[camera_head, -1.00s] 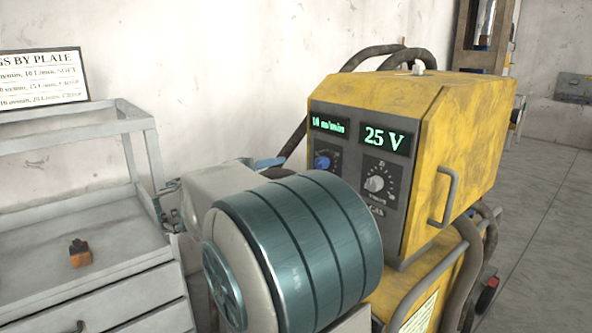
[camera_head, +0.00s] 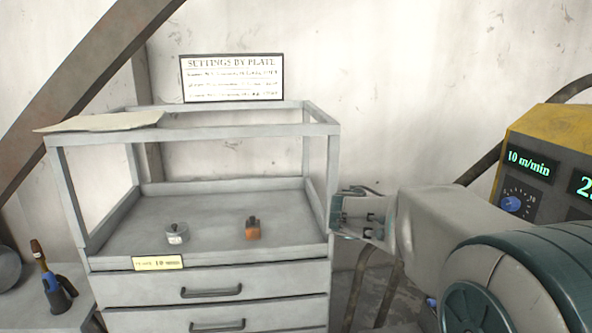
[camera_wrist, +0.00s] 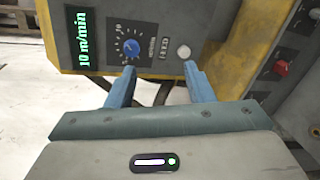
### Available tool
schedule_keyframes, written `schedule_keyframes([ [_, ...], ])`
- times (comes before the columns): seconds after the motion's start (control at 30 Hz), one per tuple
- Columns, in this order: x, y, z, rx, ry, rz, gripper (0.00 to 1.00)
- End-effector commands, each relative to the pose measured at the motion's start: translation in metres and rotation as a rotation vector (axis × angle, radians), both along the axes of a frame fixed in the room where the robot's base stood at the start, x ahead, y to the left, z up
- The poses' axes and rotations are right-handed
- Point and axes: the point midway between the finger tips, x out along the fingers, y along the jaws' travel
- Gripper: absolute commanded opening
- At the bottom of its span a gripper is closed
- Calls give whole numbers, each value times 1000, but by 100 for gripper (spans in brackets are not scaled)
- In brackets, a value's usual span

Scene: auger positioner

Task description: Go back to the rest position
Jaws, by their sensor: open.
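My gripper (camera_head: 362,216) is to the right of the grey drawer cart in the head view, with nothing in it. In the wrist view its two blue fingers (camera_wrist: 153,84) stand apart in front of the yellow welding machine (camera_wrist: 88,8). Between and beyond the fingertips are a blue knob (camera_wrist: 131,48) and a pale round button (camera_wrist: 183,52). The fingers look apart from the panel. The machine's green display (camera_head: 529,163) reads 10 m/min. A second display at the right edge of the head view is cut off.
The grey cart (camera_head: 200,283) carries a small metal weight-like item (camera_head: 176,233) and an orange-brown block (camera_head: 252,228). A settings sign (camera_head: 232,78) stands behind it. Dark cables run behind my arm.

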Motion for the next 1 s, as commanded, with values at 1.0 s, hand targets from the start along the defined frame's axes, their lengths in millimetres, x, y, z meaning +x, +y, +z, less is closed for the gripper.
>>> schedule_keyframes([
  [1.0, -154, 171, -16, 1400, -366, -126, 48],
])
